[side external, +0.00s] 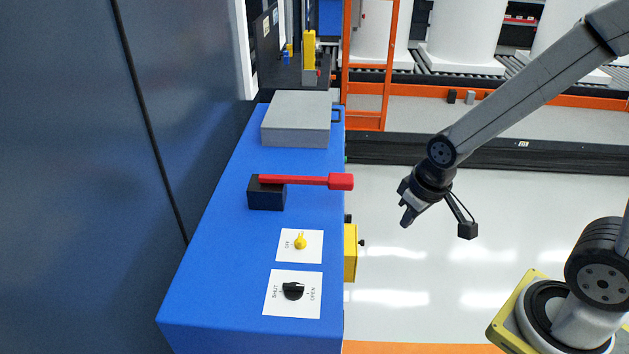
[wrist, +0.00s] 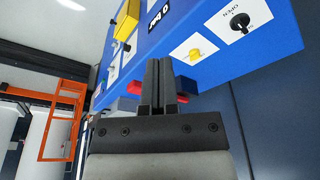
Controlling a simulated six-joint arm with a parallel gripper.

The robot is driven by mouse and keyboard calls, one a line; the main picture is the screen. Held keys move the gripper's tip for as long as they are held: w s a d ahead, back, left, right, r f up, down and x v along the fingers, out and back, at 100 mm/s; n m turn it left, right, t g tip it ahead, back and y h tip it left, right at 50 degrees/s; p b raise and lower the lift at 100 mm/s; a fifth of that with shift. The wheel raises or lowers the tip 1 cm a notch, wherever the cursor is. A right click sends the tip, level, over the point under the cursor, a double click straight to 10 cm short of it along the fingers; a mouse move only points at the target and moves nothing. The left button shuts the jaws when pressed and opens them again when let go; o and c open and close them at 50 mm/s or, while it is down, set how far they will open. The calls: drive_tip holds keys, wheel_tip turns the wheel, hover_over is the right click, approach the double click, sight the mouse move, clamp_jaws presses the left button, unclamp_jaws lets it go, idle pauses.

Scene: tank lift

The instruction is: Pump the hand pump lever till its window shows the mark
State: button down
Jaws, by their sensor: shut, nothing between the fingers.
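The hand pump has a dark block (side external: 266,193) on top of the blue console, with a red lever (side external: 310,182) reaching right past the console edge in the side external view. The lever lies about level. My gripper (side external: 406,219) is in the air right of the lever's thick red end and lower in the picture, clear of it. In the wrist view its two dark fingers (wrist: 158,82) are together with nothing between them. Red parts of the lever (wrist: 186,87) show on both sides of the fingers, behind them.
The blue console (side external: 215,285) carries a grey case (side external: 297,118), a yellow switch (side external: 300,242) and a black SHUT/OPEN knob (side external: 293,291). A yellow box (side external: 351,253) sticks out of its right side. An orange frame (side external: 366,110) stands behind. The floor around my gripper is clear.

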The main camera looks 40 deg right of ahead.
drive_tip(key=w+d+r+m, duration=0.1)
drive_tip(key=w+d+m, duration=0.1)
drive_tip(key=w, duration=0.5)
drive_tip(key=w+d+r+m, duration=0.1)
drive_tip(key=w+r+m, duration=0.1)
drive_tip(key=w, duration=0.5)
drive_tip(key=r+m+h, duration=0.2)
drive_tip(key=m, duration=0.3)
hover_over(341, 177)
drive_tip(key=s+a, duration=0.3)
drive_tip(key=shift+w+d, duration=0.25)
drive_tip(key=shift+f, duration=0.1)
drive_tip(key=x, duration=1.2)
drive_tip(key=shift+s+f, duration=0.3)
drive_tip(key=shift+s, duration=0.05)
drive_tip(key=shift+a+f, duration=0.1)
drive_tip(key=shift+f, duration=0.6)
drive_tip(key=shift+f, duration=0.1)
